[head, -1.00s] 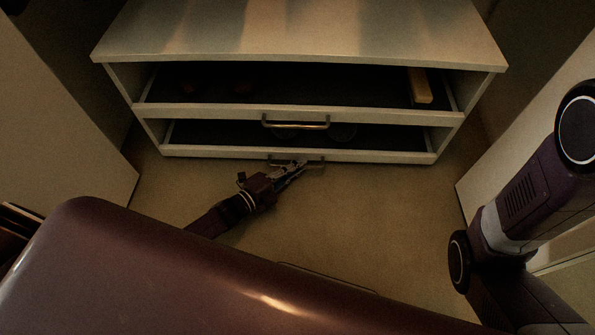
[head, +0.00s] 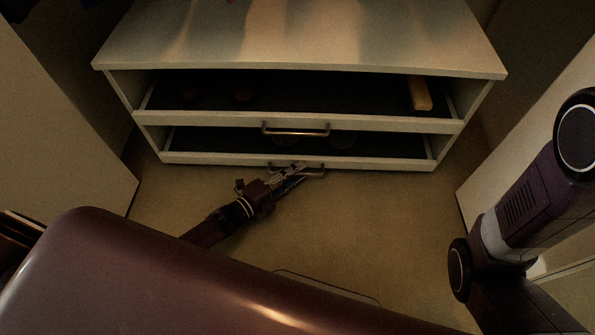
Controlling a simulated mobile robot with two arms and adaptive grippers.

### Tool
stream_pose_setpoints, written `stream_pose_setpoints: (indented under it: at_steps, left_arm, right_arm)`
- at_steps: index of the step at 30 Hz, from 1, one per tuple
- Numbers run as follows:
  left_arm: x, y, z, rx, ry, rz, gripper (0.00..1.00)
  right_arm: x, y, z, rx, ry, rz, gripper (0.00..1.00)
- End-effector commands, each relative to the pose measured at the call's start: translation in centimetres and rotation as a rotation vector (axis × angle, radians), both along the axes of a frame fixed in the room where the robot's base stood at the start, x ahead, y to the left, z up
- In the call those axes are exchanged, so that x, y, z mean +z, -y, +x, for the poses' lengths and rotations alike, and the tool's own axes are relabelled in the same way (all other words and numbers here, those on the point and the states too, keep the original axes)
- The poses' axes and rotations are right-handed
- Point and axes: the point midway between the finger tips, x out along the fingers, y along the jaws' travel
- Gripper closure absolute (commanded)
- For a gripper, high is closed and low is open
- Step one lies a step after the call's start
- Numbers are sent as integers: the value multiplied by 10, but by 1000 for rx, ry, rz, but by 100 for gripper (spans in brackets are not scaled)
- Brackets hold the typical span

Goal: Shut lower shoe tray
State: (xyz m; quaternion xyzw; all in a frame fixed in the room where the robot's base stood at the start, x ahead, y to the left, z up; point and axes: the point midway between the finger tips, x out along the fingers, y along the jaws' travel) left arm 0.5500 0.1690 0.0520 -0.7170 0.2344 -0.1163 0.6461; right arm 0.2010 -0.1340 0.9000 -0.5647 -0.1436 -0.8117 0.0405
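The lower shoe tray (head: 220,159) is the bottom drawer of a pale shoe cabinet and stands part way out, with its dark inside showing behind a white front. Its metal handle (head: 314,174) is on the middle of that front. My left gripper (head: 297,173) is at this handle, overlapping its left and middle part. Its fingers look close to the bar, but I cannot tell whether they are closed on it. My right gripper is out of view; only my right arm shows at the right edge.
The upper tray (head: 210,120) is also part way out, with its own handle (head: 295,131) and a light wooden block (head: 420,93) inside. Pale panels stand at left (head: 55,140) and right (head: 480,190). Bare floor (head: 370,220) lies in front of the cabinet.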

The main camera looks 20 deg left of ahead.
Motion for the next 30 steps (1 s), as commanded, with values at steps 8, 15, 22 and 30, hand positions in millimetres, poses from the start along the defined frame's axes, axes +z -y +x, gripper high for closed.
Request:
stream_pose_setpoints:
  at_steps: [8,15,22,30]
  left_arm:
    - [6,-27,-47,0,-4,3,75]
    - [12,-48,-84,1,-3,3,75]
    - [15,-56,-97,2,-1,2,75]
    - [15,-56,-97,2,-1,2,75]
  right_arm:
    - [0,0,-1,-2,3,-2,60]
    - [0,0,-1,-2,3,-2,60]
    - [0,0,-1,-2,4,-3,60]
    - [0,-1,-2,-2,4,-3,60]
